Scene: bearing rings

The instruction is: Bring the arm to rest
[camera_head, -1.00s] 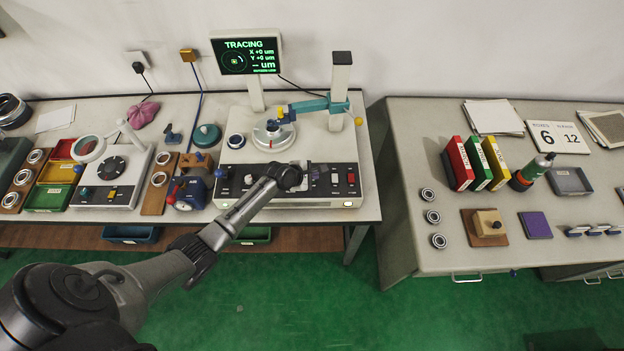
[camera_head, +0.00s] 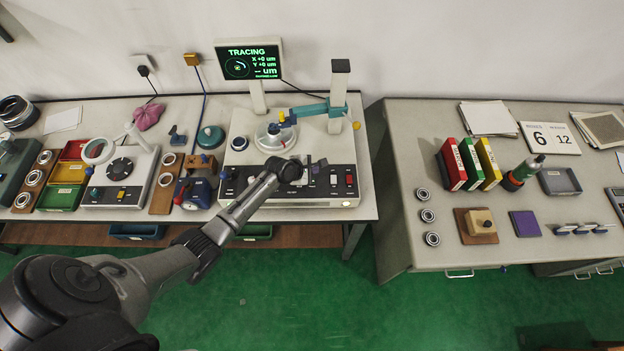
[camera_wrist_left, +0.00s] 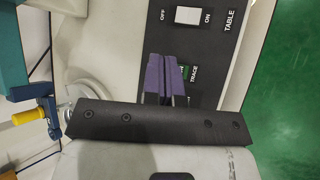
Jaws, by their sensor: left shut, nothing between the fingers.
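My left arm reaches in from the lower left of the head view, and its gripper (camera_head: 316,163) is over the front control panel (camera_head: 342,192) of the roundness tester. In the left wrist view the purple fingers (camera_wrist_left: 164,68) are shut together with nothing between them. They are over the panel beside the TRACE label, partly covering the control there; I cannot tell whether they touch it. The tester's screen (camera_head: 250,61) reads TRACING. Its teal probe arm (camera_head: 310,110) reaches over the round table (camera_head: 276,138). My right gripper is not in view.
A blue-rimmed ring (camera_head: 239,143) and a teal dome (camera_head: 210,137) stand left of the table. The right bench (camera_head: 400,130) holds binders, bearings and a tray. Green floor lies open in front.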

